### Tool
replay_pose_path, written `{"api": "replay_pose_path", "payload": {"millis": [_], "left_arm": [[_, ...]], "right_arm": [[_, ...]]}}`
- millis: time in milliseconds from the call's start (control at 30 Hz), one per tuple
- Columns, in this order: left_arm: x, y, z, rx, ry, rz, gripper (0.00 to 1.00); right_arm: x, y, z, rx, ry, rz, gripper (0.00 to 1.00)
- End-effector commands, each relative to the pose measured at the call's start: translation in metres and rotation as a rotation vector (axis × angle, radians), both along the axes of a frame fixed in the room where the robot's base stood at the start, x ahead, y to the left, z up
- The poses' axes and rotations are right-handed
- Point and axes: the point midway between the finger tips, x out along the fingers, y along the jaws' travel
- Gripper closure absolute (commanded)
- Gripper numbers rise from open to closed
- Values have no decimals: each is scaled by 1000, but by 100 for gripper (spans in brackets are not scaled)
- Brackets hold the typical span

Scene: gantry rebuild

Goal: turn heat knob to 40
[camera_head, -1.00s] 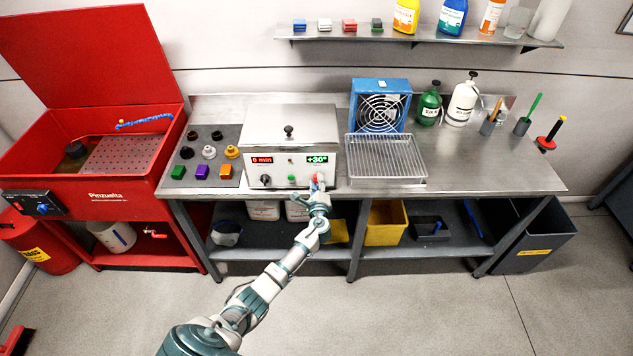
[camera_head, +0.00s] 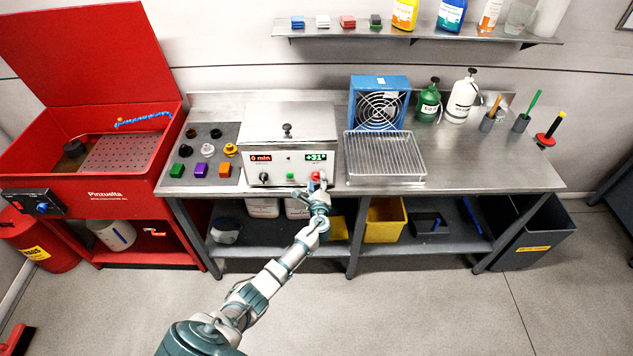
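The heater box (camera_head: 289,142) is a silver lidded unit on the steel bench. Its left display (camera_head: 260,158) reads 0 min in red and its right display (camera_head: 316,157) reads about +31 in green. The red heat knob (camera_head: 316,177) sits at the right of the front panel, below the green display. A dark knob (camera_head: 264,177) is at the left and a green button (camera_head: 290,177) between them. My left gripper (camera_head: 316,188) is at the red knob and partly covers it. Its fingers are too small to tell apart. My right gripper is not in view.
A wire rack (camera_head: 385,156) and a blue fan (camera_head: 380,104) stand right of the heater. A mat with knobs and colored blocks (camera_head: 200,170) lies left of it. A red wash tank (camera_head: 95,200) is farther left. The bench's right front is clear.

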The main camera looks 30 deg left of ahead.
Motion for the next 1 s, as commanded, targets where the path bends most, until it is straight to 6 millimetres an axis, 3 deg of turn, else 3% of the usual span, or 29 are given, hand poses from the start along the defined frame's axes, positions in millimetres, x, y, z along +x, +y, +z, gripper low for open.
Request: {"api": "replay_pose_path", "payload": {"millis": [333,700,1000], "left_arm": [[-11,-6,2,0,-3,0,41],[-75,-49,5,-1,-1,0,41],[-97,-65,6,0,1,1,41]], "right_arm": [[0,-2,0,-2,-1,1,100],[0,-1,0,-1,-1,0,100],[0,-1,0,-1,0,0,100]]}}
